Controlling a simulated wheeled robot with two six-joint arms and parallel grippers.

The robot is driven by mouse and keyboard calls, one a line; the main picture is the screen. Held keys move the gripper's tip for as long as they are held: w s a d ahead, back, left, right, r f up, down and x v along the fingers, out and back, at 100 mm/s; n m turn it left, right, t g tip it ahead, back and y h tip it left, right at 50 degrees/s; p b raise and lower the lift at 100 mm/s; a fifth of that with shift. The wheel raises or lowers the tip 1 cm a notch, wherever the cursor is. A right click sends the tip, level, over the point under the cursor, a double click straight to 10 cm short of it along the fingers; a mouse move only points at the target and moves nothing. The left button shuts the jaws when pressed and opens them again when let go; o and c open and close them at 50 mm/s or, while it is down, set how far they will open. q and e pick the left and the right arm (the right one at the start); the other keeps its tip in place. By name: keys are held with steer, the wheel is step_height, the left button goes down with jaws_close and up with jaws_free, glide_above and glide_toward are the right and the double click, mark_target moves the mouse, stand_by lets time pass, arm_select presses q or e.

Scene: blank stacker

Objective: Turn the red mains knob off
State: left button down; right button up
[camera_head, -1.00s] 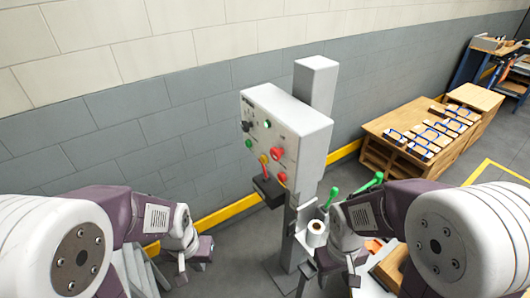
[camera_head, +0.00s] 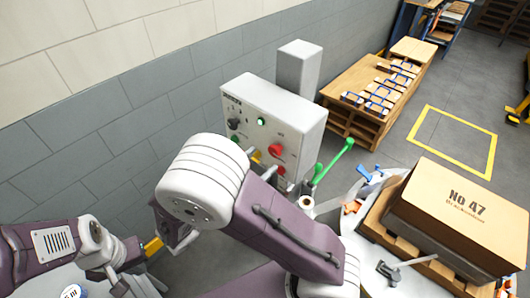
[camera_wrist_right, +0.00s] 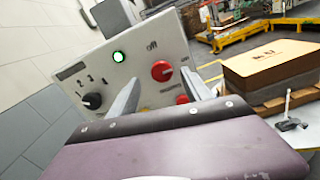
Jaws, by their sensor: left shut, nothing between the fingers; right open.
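The red mains knob (camera_head: 275,149) is on the front of the grey control box (camera_head: 300,118). In the right wrist view the red knob (camera_wrist_right: 162,71) has the word "off" above it; I cannot tell its setting. My right gripper (camera_wrist_right: 162,93) is open and empty, its fingers pointing at the panel and the knob showing just beyond and between them. In the head view my right arm hides most of this gripper. My left gripper (camera_head: 113,276) is shut and empty at the lower left, away from the box.
The panel also has a black selector (camera_wrist_right: 92,101), a lit green lamp (camera_wrist_right: 118,56) and a lower red button (camera_wrist_right: 182,100). A green lever (camera_head: 332,160) stands right of the box. A box marked No 47 (camera_head: 460,215) lies on a bench at right.

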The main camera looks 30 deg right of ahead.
mark_target(273, 152)
steer(key=x, duration=0.4)
steer(key=shift+s+d, duration=0.2)
steer(key=shift+d, duration=0.05)
steer(key=shift+a, duration=0.1)
steer(key=shift+w+a, duration=0.1)
